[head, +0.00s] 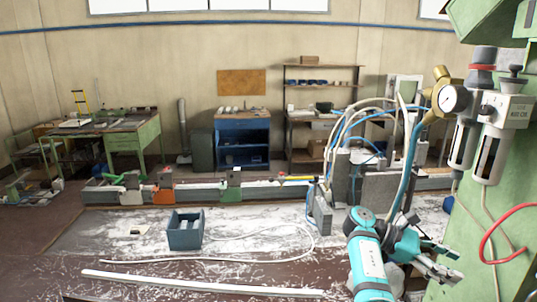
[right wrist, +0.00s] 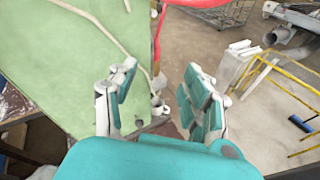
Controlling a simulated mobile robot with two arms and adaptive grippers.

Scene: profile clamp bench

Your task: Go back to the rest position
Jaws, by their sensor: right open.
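My right gripper (head: 450,262) is at the lower right of the head view, above the bench's right end and beside the green machine column (head: 507,225). Its jaws are apart and nothing shows between them. The right wrist view also shows the two teal-padded fingers (right wrist: 158,80) spread, with a green panel to the left and the floor beyond. My left gripper and arm do not show in either view.
A long white profile (head: 200,284) lies along the bench front. A blue-grey bin (head: 185,233) stands mid-bench near a loose pale cable. Behind it runs a rail with clamps (head: 163,188). Hoses, a gauge (head: 453,99) and a red cable (head: 488,243) hang near my right arm.

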